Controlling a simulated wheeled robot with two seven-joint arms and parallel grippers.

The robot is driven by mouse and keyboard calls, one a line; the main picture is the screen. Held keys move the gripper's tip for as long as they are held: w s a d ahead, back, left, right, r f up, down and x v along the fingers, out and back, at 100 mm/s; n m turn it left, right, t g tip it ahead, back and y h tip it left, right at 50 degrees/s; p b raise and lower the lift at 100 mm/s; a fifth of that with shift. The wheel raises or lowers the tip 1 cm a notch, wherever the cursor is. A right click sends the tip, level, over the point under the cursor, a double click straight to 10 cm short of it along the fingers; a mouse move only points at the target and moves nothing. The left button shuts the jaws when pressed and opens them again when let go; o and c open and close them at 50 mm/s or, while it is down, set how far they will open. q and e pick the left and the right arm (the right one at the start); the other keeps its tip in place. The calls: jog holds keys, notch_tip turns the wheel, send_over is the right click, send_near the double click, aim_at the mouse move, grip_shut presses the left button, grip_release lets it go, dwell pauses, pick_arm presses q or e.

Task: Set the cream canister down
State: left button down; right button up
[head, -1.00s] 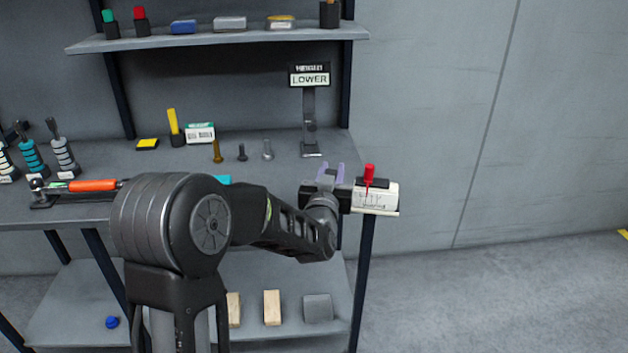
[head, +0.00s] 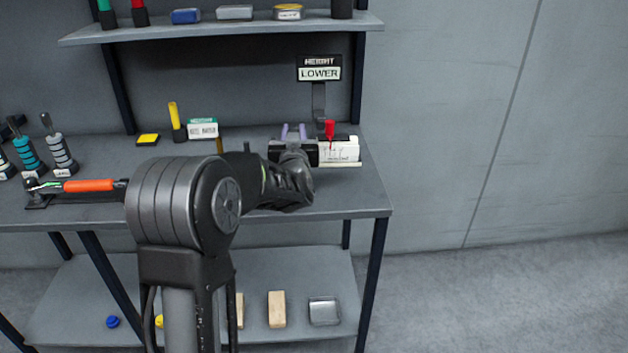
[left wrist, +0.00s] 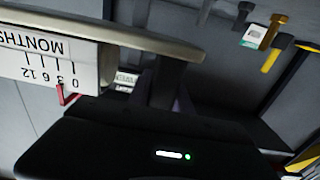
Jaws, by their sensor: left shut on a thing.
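The cream canister (head: 340,151), with a dark scale and a red pointer (head: 330,130), is in the head view over the right end of the bench. My left gripper (head: 294,132) is at its left side, purple fingers pointing away, and is shut on it. The grip itself is partly hidden. In the left wrist view the canister (left wrist: 40,62) shows at the left, with "MONTHS" and numbers on it and a flat beige rim. I cannot tell whether its underside touches the bench. My right gripper is not in view.
The bench (head: 350,198) is bare in front of the canister. A "LOWER" height sign (head: 319,70) stands behind it. A white-and-green box (head: 203,129) and a yellow-topped marker (head: 174,117) are further left. An upper shelf (head: 220,28) holds several small items.

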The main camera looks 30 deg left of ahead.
pick_arm(q)
jog(key=shift+f, duration=2.1)
jog(key=shift+f, duration=2.3)
jog(key=shift+f+b, duration=0.15)
jog(key=shift+b, duration=0.15)
jog(key=c, duration=1.6)
grip_release()
jog(key=shift+f, duration=0.1)
jog(key=o, duration=0.4)
jog(key=shift+o, duration=0.2)
